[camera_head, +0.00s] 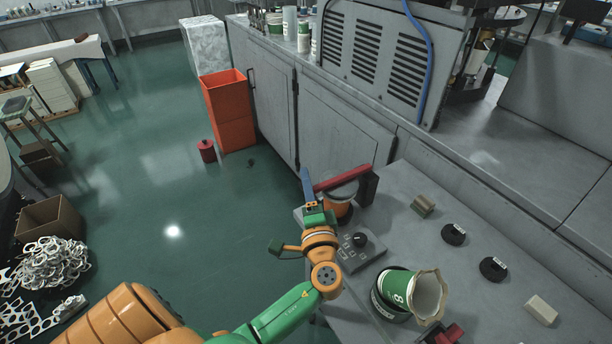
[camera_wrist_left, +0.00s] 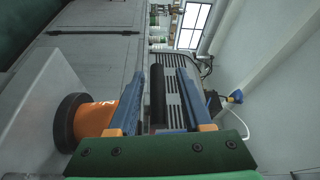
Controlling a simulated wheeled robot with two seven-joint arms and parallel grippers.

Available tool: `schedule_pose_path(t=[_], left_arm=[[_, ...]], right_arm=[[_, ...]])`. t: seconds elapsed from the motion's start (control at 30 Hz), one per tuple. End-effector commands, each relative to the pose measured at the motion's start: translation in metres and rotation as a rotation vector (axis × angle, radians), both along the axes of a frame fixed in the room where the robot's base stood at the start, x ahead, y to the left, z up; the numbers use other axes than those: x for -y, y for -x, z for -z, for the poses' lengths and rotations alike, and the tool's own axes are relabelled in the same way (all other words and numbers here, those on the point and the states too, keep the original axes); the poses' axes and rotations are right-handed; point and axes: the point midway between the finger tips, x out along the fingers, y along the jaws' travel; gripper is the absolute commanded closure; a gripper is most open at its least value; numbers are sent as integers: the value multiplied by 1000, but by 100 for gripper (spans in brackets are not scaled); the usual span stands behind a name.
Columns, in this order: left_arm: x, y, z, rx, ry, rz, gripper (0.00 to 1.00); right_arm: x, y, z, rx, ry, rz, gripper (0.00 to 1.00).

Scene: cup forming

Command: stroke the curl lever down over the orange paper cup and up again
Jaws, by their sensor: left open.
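The red curl lever (camera_head: 341,179) reaches left from a dark post (camera_head: 368,187) on the grey bench and slopes slightly down to the left. The orange paper cup (camera_head: 338,209) stands beneath it, partly hidden by the lever and my gripper. It also shows in the left wrist view (camera_wrist_left: 97,119), with a black ring at one end. My left gripper (camera_head: 307,184) is at the lever's free end. In the left wrist view its blue fingers (camera_wrist_left: 160,76) are open, with a dark bar (camera_wrist_left: 157,95), apparently the lever's end, between them. Contact cannot be told.
A control panel with a black knob (camera_head: 360,240) lies close to my left wrist. Black discs (camera_head: 453,234) and small blocks (camera_head: 423,206) lie right.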

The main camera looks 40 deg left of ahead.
Motion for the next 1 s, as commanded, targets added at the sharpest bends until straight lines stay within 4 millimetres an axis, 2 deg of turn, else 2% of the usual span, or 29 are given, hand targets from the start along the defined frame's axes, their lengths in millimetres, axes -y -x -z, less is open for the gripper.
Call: schedule_pose_path(t=[0.1, 0.3, 0.33, 0.5, 1.0], left_arm=[[-7, -7, -1, 1, 1, -2, 50], [-8, -7, 0, 0, 2, -1, 50], [-8, -7, 0, 0, 2, -1, 53], [-8, -7, 0, 0, 2, -1, 99], [-8, -7, 0, 1, 1, -1, 100]], right_arm=[[1, 0, -3, -1, 2, -1, 50], [1, 0, -3, -1, 2, 0, 50], [1, 0, -3, -1, 2, 0, 50], [1, 1, -3, -2, 2, 0, 50], [-2, 1, -3, -2, -3, 1, 50]])
